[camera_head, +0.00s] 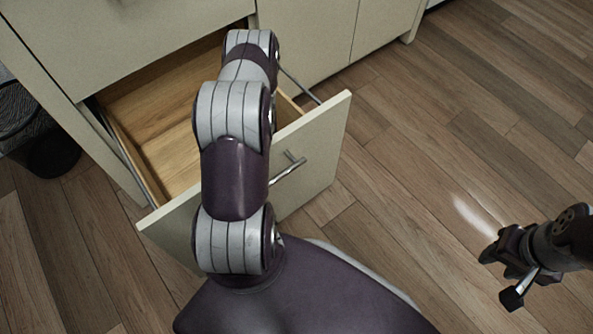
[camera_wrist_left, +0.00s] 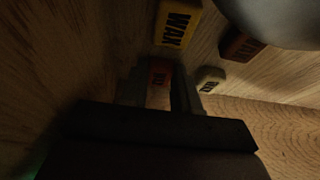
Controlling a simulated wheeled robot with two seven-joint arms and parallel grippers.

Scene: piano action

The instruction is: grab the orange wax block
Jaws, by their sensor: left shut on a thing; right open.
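The orange wax block (camera_wrist_left: 159,84) shows in the left wrist view, between the two fingers of my left gripper (camera_wrist_left: 160,90), which is shut on it. Its lower part is hidden by the dark gripper body. In the head view my left arm reaches into the open drawer (camera_head: 322,148), and the left gripper and the block are hidden there. My right gripper (camera_head: 502,274) is open and empty over the floor at the right of the head view.
In the left wrist view a yellow wax block (camera_wrist_left: 178,22), a dark reddish block (camera_wrist_left: 240,46) and a small pale block (camera_wrist_left: 210,79) lie close to the left gripper on the wooden surface. A dark mesh bin (camera_head: 45,140) stands left of the drawer. The floor at right is clear.

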